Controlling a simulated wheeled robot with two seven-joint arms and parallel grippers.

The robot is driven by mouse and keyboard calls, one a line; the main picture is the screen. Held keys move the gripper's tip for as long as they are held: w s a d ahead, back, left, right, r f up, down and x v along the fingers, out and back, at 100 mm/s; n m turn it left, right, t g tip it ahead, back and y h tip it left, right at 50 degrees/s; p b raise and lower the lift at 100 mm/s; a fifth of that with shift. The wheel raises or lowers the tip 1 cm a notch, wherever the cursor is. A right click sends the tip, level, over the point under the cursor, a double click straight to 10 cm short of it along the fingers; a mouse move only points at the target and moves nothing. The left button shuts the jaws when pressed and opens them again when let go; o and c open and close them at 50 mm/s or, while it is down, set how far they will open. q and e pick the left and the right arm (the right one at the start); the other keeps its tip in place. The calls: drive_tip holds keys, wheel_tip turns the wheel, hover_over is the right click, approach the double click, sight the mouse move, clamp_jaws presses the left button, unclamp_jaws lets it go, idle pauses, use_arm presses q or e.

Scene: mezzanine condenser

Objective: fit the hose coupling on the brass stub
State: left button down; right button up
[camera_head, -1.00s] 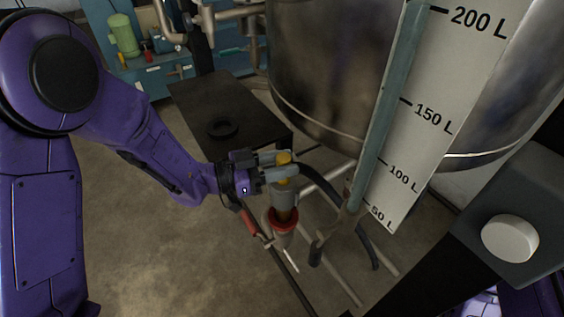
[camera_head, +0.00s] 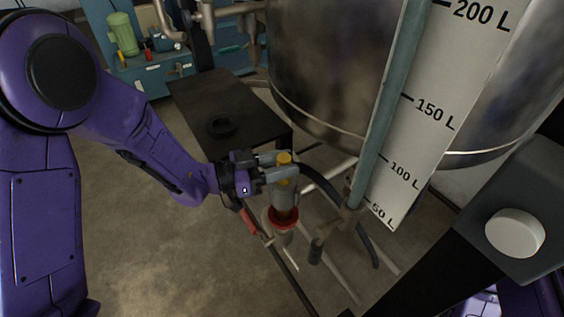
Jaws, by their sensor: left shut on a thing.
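My left gripper (camera_head: 282,173) is shut on the hose coupling (camera_head: 286,198), a grey upright cylinder with a yellow top. A black hose (camera_head: 325,187) runs from beside the gripper and curves down to the right. Directly below the coupling a brownish brass part, seemingly the brass stub (camera_head: 287,214), shows just above a red collar (camera_head: 283,224). From this angle I cannot tell whether the coupling sits around the stub or only lines up above it. My right gripper is not in view; only purple parts of my body show at the lower right.
A large steel tank (camera_head: 320,80) with a litre scale (camera_head: 425,120) stands close on the right. A red-handled lever (camera_head: 249,222) and pipes are beside the collar. The floor at left is clear.

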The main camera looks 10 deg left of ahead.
use_arm(q)
drive_tip(key=shift+f+b, duration=2.2)
drive_tip(key=shift+f, duration=0.65)
drive_tip(key=c, duration=0.6)
unclamp_jaws()
drive_tip(key=v, duration=1)
drive_tip(key=shift+s+a, duration=0.2)
